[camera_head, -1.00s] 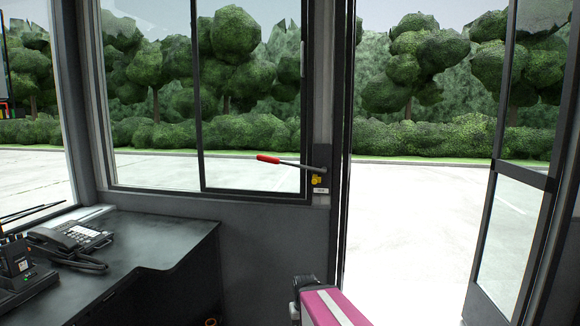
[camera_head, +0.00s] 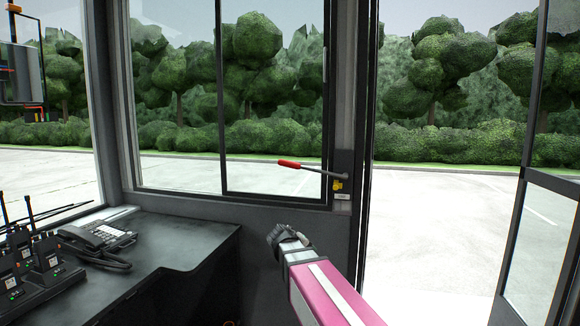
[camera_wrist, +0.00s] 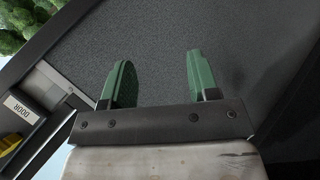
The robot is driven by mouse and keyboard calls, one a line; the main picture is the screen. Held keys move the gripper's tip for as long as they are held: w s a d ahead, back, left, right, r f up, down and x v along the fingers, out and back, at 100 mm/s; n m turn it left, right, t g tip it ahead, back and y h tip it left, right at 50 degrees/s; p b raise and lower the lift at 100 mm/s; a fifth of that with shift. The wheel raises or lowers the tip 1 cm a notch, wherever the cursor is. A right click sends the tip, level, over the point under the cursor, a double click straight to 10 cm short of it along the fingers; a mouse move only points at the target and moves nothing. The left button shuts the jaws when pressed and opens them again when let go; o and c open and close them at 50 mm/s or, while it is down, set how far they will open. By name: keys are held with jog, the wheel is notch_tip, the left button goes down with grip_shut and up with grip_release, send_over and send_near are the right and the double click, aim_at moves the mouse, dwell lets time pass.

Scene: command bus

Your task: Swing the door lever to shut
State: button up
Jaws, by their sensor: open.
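The door lever (camera_head: 312,168) has a red grip and a grey shaft. It points left from its pivot on the post between the window and the doorway. A yellow part (camera_head: 337,185) and a small label sit just under the pivot. In the wrist view the label reads DOOR (camera_wrist: 20,109), with the yellow part (camera_wrist: 10,143) at the left edge. My gripper (camera_head: 279,235) is below and a little left of the lever, apart from it. In the wrist view my gripper (camera_wrist: 158,75) has two green fingers spread apart with nothing between them. The red grip is out of the wrist view.
A dark desk (camera_head: 185,240) at the left holds a telephone (camera_head: 98,236) and several radios (camera_head: 40,265). The door (camera_head: 550,210) stands open at the right, with bright pavement beyond. The wall panel below the window is close to my gripper.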

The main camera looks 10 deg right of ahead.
jog(key=w+a+r+n+t+h, duration=0.1)
jog(key=w+a+r+t, duration=0.15)
jog(key=r, duration=0.55)
jog(key=w+a+r+t+h, duration=0.2)
jog(key=w+a+r, duration=0.15)
jog(key=r, duration=0.45)
jog(key=n+t+h, duration=0.1)
jog(key=t+h, duration=0.1)
jog(key=t, duration=0.1)
send_near(287, 165)
jog(key=x, duration=1.1)
jog(key=shift+w+d, duration=0.2)
jog(key=shift+d, duration=0.05)
grip_shut()
jog(key=shift+r, duration=0.1)
